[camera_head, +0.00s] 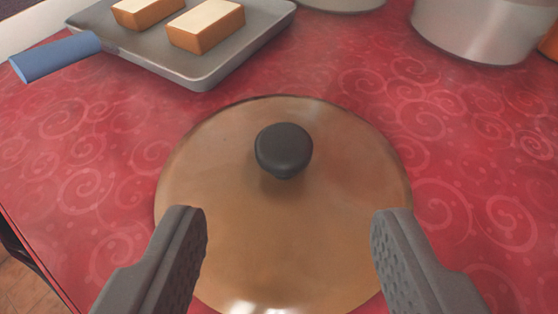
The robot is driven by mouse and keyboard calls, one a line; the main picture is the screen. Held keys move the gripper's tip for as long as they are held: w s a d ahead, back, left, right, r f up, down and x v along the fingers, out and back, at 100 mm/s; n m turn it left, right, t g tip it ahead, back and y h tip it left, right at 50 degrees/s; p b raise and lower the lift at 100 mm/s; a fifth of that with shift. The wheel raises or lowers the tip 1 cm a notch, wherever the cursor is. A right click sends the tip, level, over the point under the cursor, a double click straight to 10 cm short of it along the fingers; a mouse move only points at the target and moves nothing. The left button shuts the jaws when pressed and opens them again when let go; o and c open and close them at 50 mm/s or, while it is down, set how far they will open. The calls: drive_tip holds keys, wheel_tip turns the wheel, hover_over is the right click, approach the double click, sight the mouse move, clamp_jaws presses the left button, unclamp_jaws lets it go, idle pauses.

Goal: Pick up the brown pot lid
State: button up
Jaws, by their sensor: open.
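The brown pot lid (215,180) lies flat on the red oilcloth, in the middle of the view. It is round and glossy, with a dark knob (284,150) standing up at its centre. My gripper (288,218) is open and empty. Its two grey fingers show at the lower left and lower right, over the near part of the lid. The knob appears between the fingers but farther ahead of their tips. The fingers hide parts of the lid's near left and near right edges.
A grey pan (205,75) with a blue handle (55,57) holds two bread-like blocks (206,26) at the back left. A metal pot (480,30) stands at the back right. The counter edge runs along the lower left. The red oilcloth (470,170) right of the lid is clear.

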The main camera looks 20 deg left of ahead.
sight(285, 143)
drive_tip(key=x, duration=0.4)
drive_tip(key=shift+s+a+b, duration=0.1)
drive_tip(key=shift+a+b, duration=0.05)
drive_tip(key=shift+b, duration=0.15)
drive_tip(key=shift+b+x, duration=0.85)
drive_tip(key=shift+x, duration=1.5)
drive_tip(key=shift+w+f, duration=0.15)
drive_tip(key=shift+w, duration=0.15)
clamp_jaws()
